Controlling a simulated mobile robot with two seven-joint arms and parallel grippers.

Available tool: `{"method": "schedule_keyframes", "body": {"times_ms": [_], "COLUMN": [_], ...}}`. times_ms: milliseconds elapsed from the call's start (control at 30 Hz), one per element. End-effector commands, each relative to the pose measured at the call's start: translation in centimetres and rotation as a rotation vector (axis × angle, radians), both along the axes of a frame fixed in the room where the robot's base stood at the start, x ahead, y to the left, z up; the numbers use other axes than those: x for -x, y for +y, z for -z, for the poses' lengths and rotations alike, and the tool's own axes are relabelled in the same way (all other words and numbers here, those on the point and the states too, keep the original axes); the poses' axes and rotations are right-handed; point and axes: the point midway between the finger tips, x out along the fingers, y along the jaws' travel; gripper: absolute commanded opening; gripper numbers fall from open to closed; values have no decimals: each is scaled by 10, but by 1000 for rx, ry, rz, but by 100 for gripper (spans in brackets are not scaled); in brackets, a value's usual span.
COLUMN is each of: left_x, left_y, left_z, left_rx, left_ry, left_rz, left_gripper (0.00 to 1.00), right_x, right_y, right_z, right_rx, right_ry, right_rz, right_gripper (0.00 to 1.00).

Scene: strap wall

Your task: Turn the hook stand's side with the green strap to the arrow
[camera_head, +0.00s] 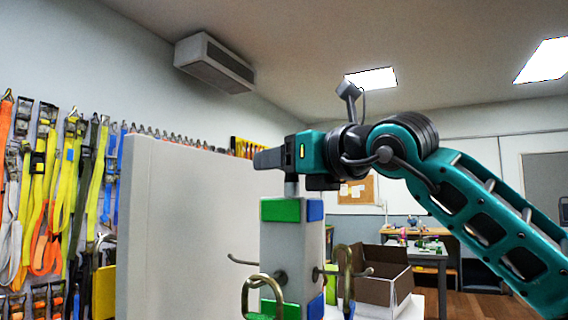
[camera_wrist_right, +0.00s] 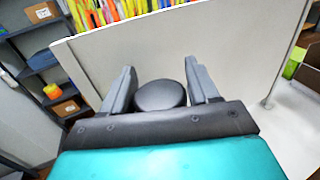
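The hook stand (camera_head: 281,248) is a pale upright block with a green panel (camera_head: 280,210) at the top of its front face and a blue panel (camera_head: 315,210) on its right face. Hooks stick out of its sides, with brass-coloured loops (camera_head: 262,294) on them. Green and blue pieces show low down, cut by the picture's edge. My right gripper (camera_head: 268,158) lies level over the stand's top post. In the right wrist view its fingers (camera_wrist_right: 160,75) stand apart on both sides of a dark round knob (camera_wrist_right: 160,95), with gaps showing. No arrow shows. My left gripper is out of view.
A pale panel (camera_head: 180,220) stands close to the left of the stand. Straps (camera_head: 60,190) hang on the wall beyond it. An open cardboard box (camera_head: 375,275) is right behind the stand. Farther back is a table (camera_head: 425,250).

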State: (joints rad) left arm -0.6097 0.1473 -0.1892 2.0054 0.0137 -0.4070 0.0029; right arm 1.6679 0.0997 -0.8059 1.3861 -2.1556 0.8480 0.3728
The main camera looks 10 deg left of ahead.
Motion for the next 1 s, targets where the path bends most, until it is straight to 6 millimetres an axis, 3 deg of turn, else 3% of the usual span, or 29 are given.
{"method": "schedule_keyframes", "body": {"times_ms": [133,467,733,1000], "left_x": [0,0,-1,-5], "left_y": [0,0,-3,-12], "left_z": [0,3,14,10], "left_rx": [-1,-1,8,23], "left_ry": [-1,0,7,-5], "left_rz": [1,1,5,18], "left_gripper": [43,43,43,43], "right_x": [0,3,33,66], "right_y": [0,-4,-44,-86], "right_z": [1,3,4,3], "right_rx": [2,3,2,2], "right_ry": [3,3,-1,0], "right_rz": [0,-1,1,1], "right_gripper": [74,74,74,74]}}
